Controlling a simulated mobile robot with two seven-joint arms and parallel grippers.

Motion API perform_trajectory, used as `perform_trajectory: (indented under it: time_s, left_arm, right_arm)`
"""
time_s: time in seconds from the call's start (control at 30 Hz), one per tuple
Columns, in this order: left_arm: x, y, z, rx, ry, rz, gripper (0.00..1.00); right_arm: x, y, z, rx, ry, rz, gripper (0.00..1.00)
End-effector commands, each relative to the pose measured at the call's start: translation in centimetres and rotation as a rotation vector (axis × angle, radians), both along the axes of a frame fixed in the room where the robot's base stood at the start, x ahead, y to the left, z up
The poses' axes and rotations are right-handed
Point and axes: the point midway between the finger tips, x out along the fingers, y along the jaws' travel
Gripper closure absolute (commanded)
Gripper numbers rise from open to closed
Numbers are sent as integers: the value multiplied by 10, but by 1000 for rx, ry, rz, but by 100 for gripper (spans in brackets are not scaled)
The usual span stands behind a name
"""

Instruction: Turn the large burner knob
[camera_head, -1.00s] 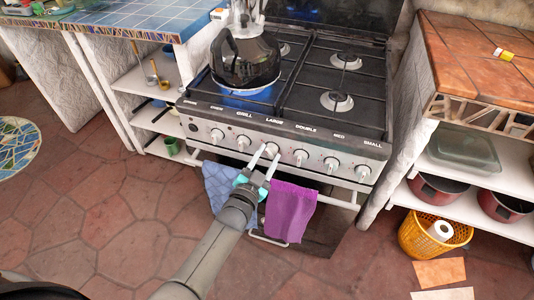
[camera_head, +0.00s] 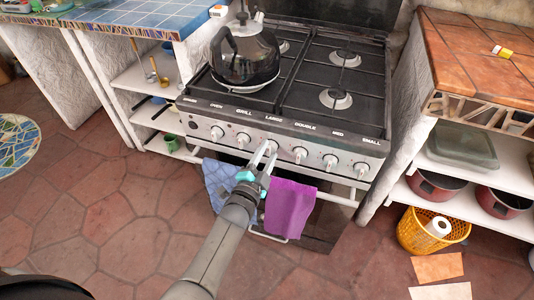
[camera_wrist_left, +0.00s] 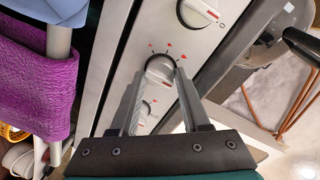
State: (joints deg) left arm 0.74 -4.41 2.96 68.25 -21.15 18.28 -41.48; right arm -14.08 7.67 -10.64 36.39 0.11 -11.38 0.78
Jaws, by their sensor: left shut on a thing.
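The large burner knob (camera_head: 273,146) is on the stove's front panel below the word LARGE. In the left wrist view the knob (camera_wrist_left: 160,66) sits between my fingertips, with red marks around it on the panel. My left gripper (camera_head: 266,148) is shut on this knob, one finger on each side; the fingers hide part of it. The same gripper shows in the left wrist view (camera_wrist_left: 161,77). A dark glass kettle (camera_head: 246,58) stands on the left front burner, and no blue flame shows under it. My right gripper is not in view.
Other knobs sit close on both sides, such as the DOUBLE knob (camera_head: 300,155). A blue towel (camera_head: 219,183) and a purple towel (camera_head: 290,208) hang on the oven rail below. A yellow basket (camera_head: 432,235) stands on the floor at the right.

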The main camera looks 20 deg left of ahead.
Motion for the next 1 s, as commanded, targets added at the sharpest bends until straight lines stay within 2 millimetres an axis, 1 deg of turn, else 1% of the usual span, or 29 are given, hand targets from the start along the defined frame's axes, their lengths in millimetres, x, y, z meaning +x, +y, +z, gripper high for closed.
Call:
perform_trajectory:
  time_s: [0.03,0.33,0.37,0.6,1.0]
  left_arm:
    - [2,1,3,9,-6,1,100]
    - [2,1,3,11,-7,0,100]
    - [2,1,3,11,-7,0,53]
    - [1,1,2,8,-4,-1,26]
    - [0,2,1,6,-2,-1,25]
  right_arm:
    - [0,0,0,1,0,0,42]
    - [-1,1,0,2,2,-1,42]
    - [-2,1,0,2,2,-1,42]
    - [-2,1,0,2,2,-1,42]
    - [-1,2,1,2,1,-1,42]
